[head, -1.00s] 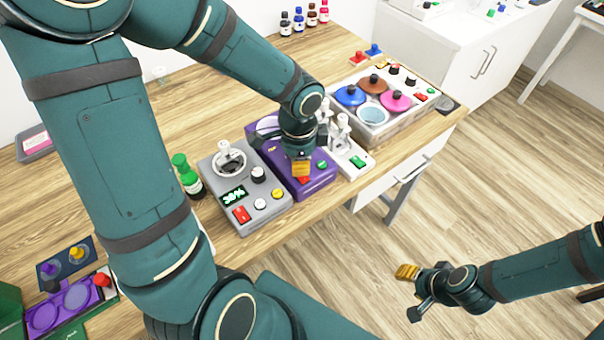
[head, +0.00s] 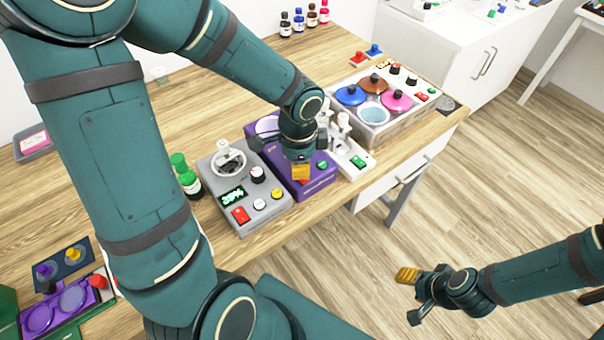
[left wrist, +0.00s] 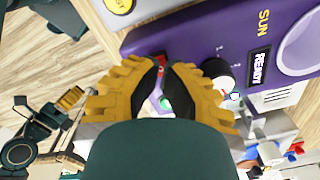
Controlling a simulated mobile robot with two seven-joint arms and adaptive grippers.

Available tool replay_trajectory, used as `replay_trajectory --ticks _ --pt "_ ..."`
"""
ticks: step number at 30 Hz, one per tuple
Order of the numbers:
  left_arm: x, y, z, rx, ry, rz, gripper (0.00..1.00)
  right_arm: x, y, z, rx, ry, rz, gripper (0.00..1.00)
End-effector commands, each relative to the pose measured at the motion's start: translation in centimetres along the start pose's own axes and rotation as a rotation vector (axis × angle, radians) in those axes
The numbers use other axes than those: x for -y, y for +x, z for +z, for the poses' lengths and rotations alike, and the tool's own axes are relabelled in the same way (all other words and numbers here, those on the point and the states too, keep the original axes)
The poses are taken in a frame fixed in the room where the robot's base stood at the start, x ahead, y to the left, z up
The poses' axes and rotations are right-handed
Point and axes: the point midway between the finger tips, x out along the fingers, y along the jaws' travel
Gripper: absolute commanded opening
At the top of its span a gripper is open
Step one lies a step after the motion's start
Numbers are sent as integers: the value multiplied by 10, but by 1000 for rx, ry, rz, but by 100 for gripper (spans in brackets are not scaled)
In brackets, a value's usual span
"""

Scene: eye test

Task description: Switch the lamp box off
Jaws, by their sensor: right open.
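The purple box (head: 316,187), which I take as the lamp box, sits near the table's front edge. My right gripper (head: 408,290) is open and empty, off the table.
A grey box (head: 246,221) with a percent display stands left of the purple box. A white device (head: 350,165) stands close on its right. A tray (head: 385,133) with coloured lids is further right. A green bottle (head: 186,178) stands beside the grey box.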

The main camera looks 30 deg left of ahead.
Motion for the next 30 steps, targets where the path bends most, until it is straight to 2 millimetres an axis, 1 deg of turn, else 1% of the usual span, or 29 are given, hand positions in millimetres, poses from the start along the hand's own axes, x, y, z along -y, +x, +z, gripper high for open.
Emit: replay_trajectory --ticks 23,29,30 --pt "0 10 0 1 0 1 0 -3 7 1 1 0 0 47" --pt "-1 10 0 1 0 2 0 -2 6 10 24 -7 -3 47" --pt "-1 7 0 1 0 2 0 -1 3 11 28 -8 -3 47"
